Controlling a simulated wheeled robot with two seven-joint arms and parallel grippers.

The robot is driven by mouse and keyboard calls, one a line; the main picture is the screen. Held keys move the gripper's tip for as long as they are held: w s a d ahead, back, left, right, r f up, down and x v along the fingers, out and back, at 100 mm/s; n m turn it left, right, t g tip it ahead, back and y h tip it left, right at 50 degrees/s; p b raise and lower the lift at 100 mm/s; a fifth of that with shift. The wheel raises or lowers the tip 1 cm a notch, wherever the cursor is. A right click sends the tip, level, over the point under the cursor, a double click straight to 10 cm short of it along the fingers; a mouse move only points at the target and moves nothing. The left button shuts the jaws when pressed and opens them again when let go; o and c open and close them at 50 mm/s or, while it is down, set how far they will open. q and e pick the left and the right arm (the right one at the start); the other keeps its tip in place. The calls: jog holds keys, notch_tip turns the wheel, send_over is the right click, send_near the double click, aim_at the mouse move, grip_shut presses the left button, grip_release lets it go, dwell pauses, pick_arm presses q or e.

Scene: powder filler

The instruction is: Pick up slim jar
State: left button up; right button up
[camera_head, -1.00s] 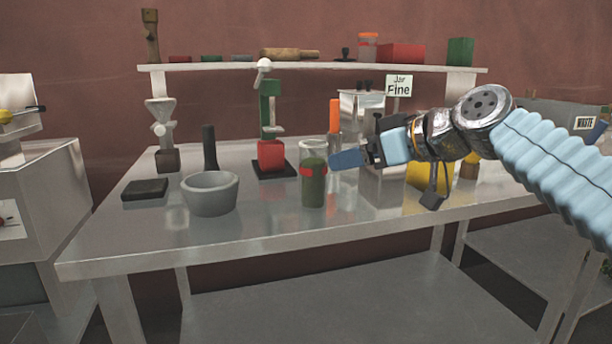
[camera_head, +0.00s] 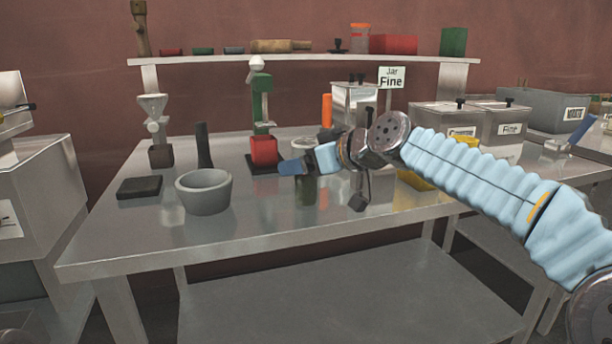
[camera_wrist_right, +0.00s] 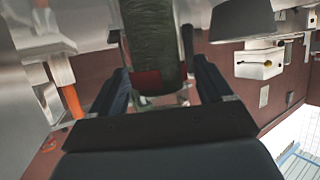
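My right gripper (camera_head: 303,158) comes in from the right at jar height. In the right wrist view, its two dark fingers (camera_wrist_right: 160,72) are spread, one towards each side of the jar. I cannot tell whether either finger touches it. My left gripper is not in view.
A grey bowl (camera_head: 204,192) and a black pad (camera_head: 140,187) are on the left of the table. A green stand with a red block (camera_head: 264,150) and an orange-topped item (camera_head: 327,110) are behind the jar. The table's front left is clear.

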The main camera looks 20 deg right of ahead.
jog(key=c, duration=1)
jog(key=shift+c, duration=0.4)
jog(key=shift+r, duration=0.15)
